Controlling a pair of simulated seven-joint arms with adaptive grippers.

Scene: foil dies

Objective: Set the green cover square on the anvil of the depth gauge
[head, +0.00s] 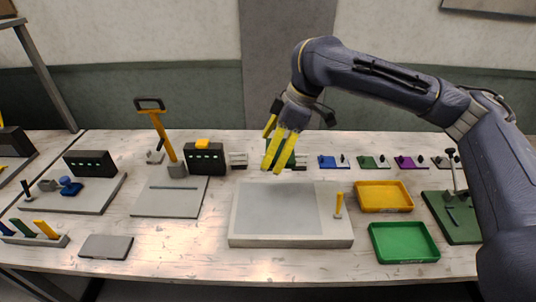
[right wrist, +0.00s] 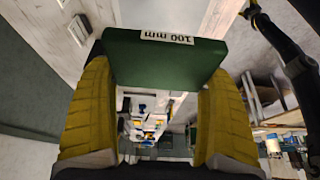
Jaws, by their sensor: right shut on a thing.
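My right gripper (head: 273,166) has yellow fingers and hangs above the back of the table, behind the grey surface plate. It is shut on a dark green block, the green cover (head: 291,157), which the fingers partly hide. In the right wrist view the cover (right wrist: 165,58) spans between the two yellow fingers and bears a white "100 mm" label. The cover is held off the table. A stand with a post on a dark green base (head: 463,222) at the right looks like the depth gauge, but I cannot be sure; its anvil is too small to make out. My left gripper is not in view.
The surface plate (head: 242,222) carries a small yellow-handled tool (head: 338,204). A yellow tray (head: 384,197) and a green tray (head: 403,243) stand right of it. Several small coloured blocks line the back. A dark box (head: 206,159) and a yellow-handled press (head: 163,135) stand left.

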